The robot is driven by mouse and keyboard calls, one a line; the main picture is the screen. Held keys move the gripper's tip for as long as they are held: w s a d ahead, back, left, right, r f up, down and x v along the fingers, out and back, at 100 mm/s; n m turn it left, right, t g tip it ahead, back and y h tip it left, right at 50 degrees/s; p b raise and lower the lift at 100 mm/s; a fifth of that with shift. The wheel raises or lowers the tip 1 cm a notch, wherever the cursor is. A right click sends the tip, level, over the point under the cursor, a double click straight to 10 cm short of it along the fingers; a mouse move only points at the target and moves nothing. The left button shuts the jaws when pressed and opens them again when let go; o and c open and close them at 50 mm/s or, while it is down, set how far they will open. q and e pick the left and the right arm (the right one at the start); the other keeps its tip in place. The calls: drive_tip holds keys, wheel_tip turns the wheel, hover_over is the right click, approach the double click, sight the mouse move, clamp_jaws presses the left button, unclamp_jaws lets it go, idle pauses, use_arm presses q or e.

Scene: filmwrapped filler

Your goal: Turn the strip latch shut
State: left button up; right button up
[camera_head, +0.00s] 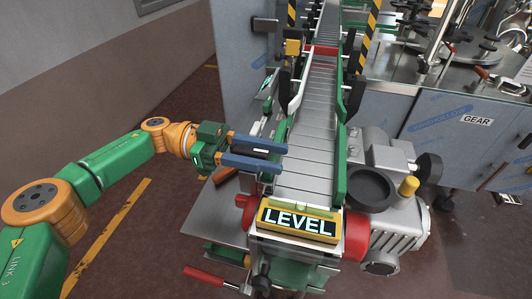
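My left gripper (283,159) reaches in from the left with two blue fingers. The fingers are apart, with a clear gap and nothing visible between them. The fingertips are at the left edge of the conveyor (310,125), beside its green side strip (280,131). Small dark fittings sit close around the fingers there. I cannot tell which fitting is the strip latch or how it is turned, as the fingers cover part of this edge. I cannot tell whether the fingers touch anything. My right gripper is not in view.
A yellow-framed LEVEL sign (299,221) stands at the conveyor's near end, between red rollers. A motor (395,215) is on the right. A red-handled lever (205,276) sticks out low at the front. A steel cabinet (237,60) stands behind. The floor at left is open.

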sight(233, 149)
use_arm(q)
drive_tip(key=shift+o, duration=0.4)
drive_tip(key=shift+d, duration=0.15)
drive_tip(key=b+v, duration=0.3)
drive_tip(key=v, duration=0.3)
drive_tip(key=shift+w+a+f+b, duration=0.15)
drive_tip(key=shift+a+f+b, duration=0.05)
drive_tip(key=shift+b, duration=0.15)
drive_tip(key=shift+a+r, duration=0.2)
drive_tip(key=shift+a, duration=0.1)
